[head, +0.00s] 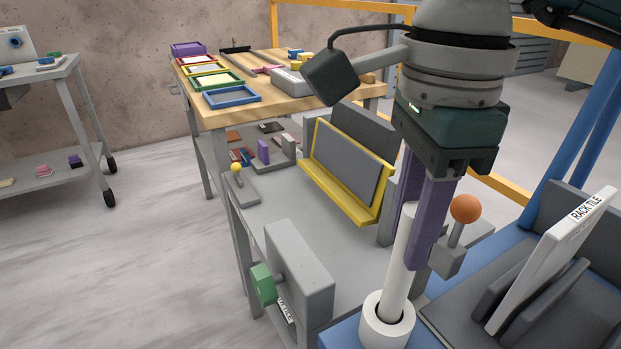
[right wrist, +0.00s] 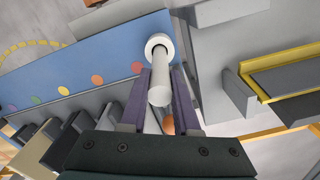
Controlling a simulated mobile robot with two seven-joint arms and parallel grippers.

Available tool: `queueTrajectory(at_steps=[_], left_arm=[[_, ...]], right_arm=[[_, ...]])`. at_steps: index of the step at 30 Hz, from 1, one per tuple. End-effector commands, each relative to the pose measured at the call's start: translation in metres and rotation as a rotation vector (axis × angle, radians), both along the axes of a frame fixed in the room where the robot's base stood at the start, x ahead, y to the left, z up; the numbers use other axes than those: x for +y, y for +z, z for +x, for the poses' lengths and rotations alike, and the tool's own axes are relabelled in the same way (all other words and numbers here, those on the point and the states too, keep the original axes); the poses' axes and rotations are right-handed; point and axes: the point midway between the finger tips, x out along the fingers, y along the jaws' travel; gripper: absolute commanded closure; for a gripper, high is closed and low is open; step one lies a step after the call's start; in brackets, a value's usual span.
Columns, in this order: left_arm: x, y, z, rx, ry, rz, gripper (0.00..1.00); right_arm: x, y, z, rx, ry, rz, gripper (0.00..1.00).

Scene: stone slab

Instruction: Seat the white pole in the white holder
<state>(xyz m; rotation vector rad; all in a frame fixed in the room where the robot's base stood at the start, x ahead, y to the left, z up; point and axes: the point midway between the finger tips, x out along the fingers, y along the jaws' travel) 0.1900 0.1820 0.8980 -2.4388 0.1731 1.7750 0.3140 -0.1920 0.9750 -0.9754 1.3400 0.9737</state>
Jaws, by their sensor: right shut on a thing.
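The white pole (head: 399,270) is between the purple fingers of my right gripper (head: 410,245), which is shut on it. The pole leans slightly, its top toward the right in the head view. Its lower end is inside the mouth of the white holder (head: 370,335), a short round cup; a dark gap shows beside the pole. How deep it sits is hidden. In the right wrist view the pole (right wrist: 160,92) runs from the fingers (right wrist: 160,72) to the holder ring (right wrist: 152,42). My left gripper is not in view.
An orange ball on a stalk (head: 466,208) stands close to the right of the fingers. A white rack tile (head: 550,255) stands in a dark rack at right. A yellow-framed panel (head: 375,212) and a grey block with green knob (head: 300,265) are to the left.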

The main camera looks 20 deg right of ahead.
Motion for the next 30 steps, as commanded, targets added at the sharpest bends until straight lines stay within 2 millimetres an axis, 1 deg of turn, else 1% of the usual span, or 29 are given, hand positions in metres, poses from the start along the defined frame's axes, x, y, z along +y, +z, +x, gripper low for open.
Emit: queueTrajectory(at_steps=[1, 3, 6, 13, 17, 18, 26, 30], left_arm=[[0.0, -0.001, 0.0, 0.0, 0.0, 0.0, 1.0], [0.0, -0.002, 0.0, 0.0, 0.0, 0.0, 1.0], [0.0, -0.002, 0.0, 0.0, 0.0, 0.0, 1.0], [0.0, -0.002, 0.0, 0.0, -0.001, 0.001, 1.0], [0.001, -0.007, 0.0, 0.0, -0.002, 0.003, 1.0], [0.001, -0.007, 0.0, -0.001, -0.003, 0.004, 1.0], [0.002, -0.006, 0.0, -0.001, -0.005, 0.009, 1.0], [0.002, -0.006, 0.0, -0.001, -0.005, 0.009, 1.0]], right_arm=[[0.0, -0.01, -0.001, 0.006, -0.002, 0.001, 1.0], [0.001, -0.021, -0.001, 0.005, 0.0, 0.002, 1.0], [0.0, -0.028, 0.0, 0.002, 0.0, 0.001, 1.0], [0.0, -0.028, 0.0, 0.001, 0.0, 0.001, 1.0], [0.0, -0.032, 0.0, 0.0, 0.0, 0.0, 1.0], [0.0, -0.033, 0.0, 0.001, 0.0, 0.0, 0.69], [0.0, -0.031, 0.0, 0.002, 0.0, 0.001, 0.4], [0.0, -0.031, 0.0, 0.002, 0.0, 0.001, 0.4]])
